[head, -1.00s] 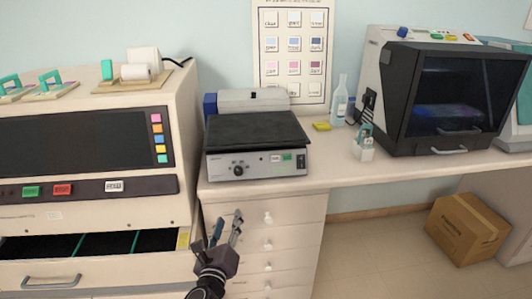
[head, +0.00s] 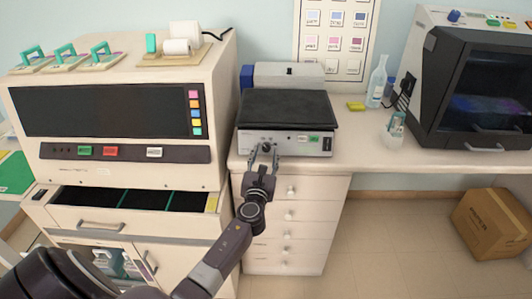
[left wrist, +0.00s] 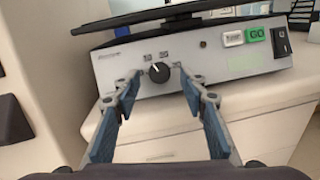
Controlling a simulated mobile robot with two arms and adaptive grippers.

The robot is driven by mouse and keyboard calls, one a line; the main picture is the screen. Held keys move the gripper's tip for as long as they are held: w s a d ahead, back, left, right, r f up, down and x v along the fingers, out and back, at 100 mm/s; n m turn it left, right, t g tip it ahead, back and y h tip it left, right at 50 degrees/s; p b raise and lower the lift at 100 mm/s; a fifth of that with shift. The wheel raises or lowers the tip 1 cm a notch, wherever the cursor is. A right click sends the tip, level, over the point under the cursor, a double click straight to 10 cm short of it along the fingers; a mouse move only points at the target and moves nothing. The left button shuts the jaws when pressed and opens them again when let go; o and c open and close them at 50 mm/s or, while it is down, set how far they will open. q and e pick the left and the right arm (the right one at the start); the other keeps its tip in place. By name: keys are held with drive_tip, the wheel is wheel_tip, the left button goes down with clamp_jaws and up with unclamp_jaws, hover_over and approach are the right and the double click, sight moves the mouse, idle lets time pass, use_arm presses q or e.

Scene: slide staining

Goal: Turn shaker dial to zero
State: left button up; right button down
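The shaker (head: 285,122) stands on the counter, a grey box with a black flat platform on top. Its black dial (left wrist: 159,72) is on the front panel, left of centre, with a white pointer mark and small numbers above it. The dial also shows in the head view (head: 267,149), partly behind the fingers. My left gripper (head: 264,152) is open in front of the panel. In the left wrist view its fingers (left wrist: 157,75) are spread to either side of the dial, apart from it. My right gripper is not in view.
The stainer's open drawer (head: 135,199) is at left. A bottle (head: 377,82) and dark-windowed cabinet (head: 480,85) stand at right.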

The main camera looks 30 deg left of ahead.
use_arm(q)
drive_tip(key=shift+w+a, duration=0.3)
drive_tip(key=shift+w, duration=0.25)
clamp_jaws()
